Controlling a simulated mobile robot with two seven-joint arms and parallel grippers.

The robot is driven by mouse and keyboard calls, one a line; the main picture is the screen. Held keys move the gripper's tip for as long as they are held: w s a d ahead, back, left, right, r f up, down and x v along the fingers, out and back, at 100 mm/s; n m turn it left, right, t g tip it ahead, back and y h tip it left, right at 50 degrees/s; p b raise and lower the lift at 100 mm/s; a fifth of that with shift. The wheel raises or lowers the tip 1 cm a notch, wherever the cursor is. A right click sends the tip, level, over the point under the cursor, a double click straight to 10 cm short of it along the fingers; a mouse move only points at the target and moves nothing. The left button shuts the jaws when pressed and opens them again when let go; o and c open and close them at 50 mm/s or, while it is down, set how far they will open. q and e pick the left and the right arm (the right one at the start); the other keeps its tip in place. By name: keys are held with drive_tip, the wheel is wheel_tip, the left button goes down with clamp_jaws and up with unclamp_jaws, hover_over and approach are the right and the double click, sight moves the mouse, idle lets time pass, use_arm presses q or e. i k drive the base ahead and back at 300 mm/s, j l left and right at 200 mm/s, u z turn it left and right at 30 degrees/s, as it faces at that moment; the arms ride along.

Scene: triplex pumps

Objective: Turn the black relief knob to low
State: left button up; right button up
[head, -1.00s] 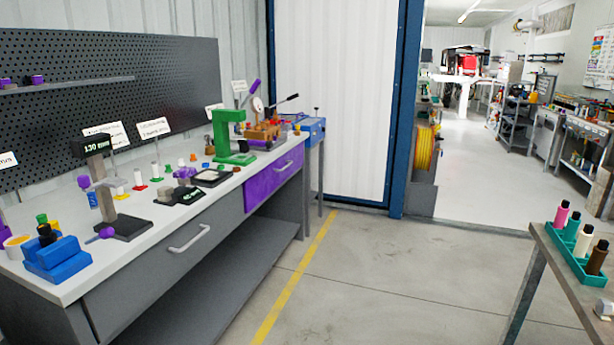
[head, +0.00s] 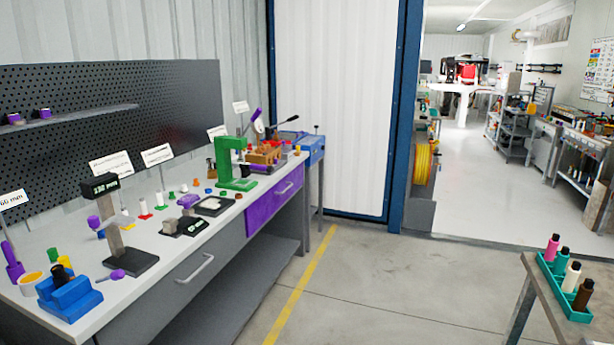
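No black knob can be made out for certain. A blue block (head: 68,300) stands at the near left end of the workbench, with small yellow and dark parts on top; one dark part may be a knob, but it is too small to tell. A blue unit (head: 311,148) with a small dark upright part stands beyond the far end of the bench; whether it carries the relief knob cannot be told. Neither of my grippers is in view.
The grey workbench (head: 165,315) runs along the left, holding a green press (head: 232,165), a gauge stand (head: 118,250) and small parts. A table at right carries a teal bottle tray (head: 566,292). The floor (head: 400,285) between them is clear.

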sight(58, 271)
drive_tip(key=k+j+u, duration=0.2)
drive_tip(key=u, duration=0.2)
drive_tip(key=k+j+u, duration=0.45)
drive_tip(key=i+l, duration=0.1)
